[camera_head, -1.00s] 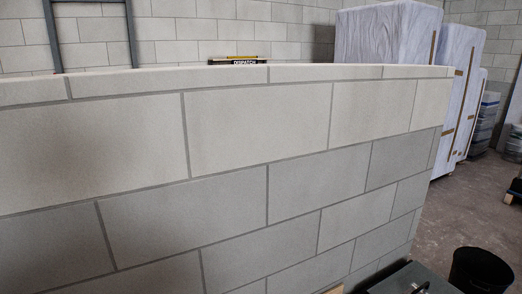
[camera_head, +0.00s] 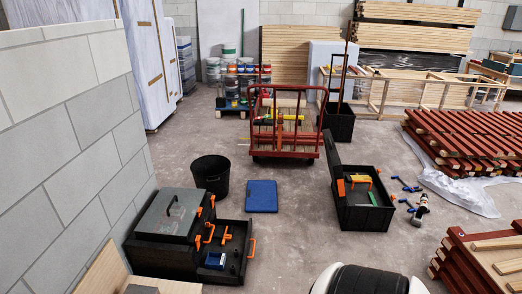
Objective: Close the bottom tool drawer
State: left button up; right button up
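A black tool chest (camera_head: 168,222) with a grey lid and orange latches stands on the floor at lower left, beside the block wall. Its bottom drawer (camera_head: 240,270) is pulled out to the right. The drawer has an orange handle (camera_head: 253,248) on its front. Inside the drawer lie a blue item (camera_head: 215,260) and an orange-handled tool (camera_head: 226,236). Neither of my grippers shows in the view.
A black bucket (camera_head: 211,176) and a blue flat lid (camera_head: 262,196) are behind the chest. An open black toolbox (camera_head: 364,215) stands to the right, with scattered tools beside it. A red cart (camera_head: 285,130) is farther back. Bare floor lies between chest and toolbox.

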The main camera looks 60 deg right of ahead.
aim_at(237, 250)
jog(key=k+z, duration=0.1)
jog(key=z, duration=0.3)
jog(key=k+z, duration=0.1)
jog(key=z, duration=0.3)
jog(key=k+z, duration=0.1)
jog(key=z, duration=0.35)
jog(key=k+l+z, duration=0.1)
jog(key=z, duration=0.3)
jog(key=i+l+u, duration=0.15)
jog(key=i, duration=0.3)
jog(key=i+l+u, duration=0.1)
jog(key=i, duration=0.35)
jog(key=i+l+u, duration=0.15)
jog(key=i, duration=0.3)
jog(key=l, duration=0.1)
